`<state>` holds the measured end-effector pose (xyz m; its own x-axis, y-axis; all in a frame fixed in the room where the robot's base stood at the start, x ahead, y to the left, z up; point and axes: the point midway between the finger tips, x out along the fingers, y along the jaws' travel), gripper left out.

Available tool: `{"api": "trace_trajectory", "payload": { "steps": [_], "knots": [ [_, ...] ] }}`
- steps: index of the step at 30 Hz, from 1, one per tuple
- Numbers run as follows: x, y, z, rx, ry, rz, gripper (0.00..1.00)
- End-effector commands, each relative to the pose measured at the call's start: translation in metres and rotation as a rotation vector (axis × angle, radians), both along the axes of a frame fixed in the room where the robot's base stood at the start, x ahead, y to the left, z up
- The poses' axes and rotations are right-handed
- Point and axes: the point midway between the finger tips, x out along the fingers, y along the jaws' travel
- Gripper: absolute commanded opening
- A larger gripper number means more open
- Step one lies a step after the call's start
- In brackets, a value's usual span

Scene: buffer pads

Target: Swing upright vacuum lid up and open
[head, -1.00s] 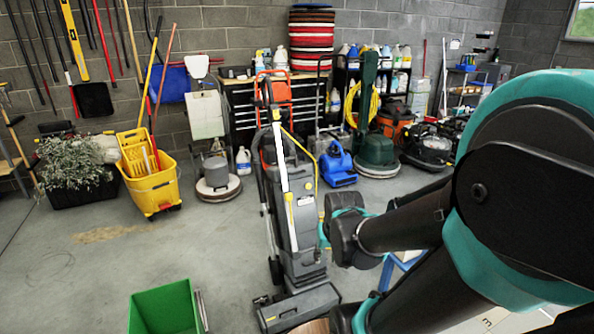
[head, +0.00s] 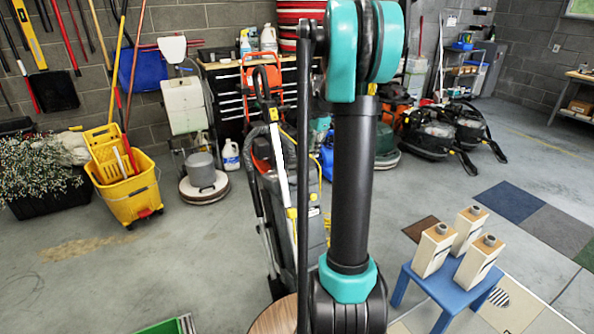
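The upright vacuum (head: 316,192) stands on the concrete floor near the middle of the head view. It is a tall grey machine with a dark looped handle, a pale wand and yellow details. My black and teal arm stands in front of it and hides its right side and lower part. I cannot make out its lid or tell whether the lid is up or down. My gripper is not in view; only arm links show.
A blue stool (head: 440,289) with several pale cartons stands at the right front. A round wooden top (head: 272,318) is at the bottom middle, beside a green bin (head: 168,327). A yellow mop bucket (head: 130,190) stands left.

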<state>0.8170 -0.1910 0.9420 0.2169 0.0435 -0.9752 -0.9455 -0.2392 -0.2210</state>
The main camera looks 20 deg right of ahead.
Motion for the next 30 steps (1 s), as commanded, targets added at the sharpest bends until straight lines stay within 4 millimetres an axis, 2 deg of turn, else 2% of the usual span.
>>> {"api": "trace_trajectory", "payload": {
  "steps": [4, 8, 30],
  "knots": [
    [0.008, -0.007, -0.002, 0.011, 0.005, -0.037, 0.31],
    [0.011, -0.006, -0.013, 0.011, 0.005, -0.038, 0.31],
    [0.040, 0.001, -0.147, 0.010, 0.005, -0.035, 0.31]
  ]
}}
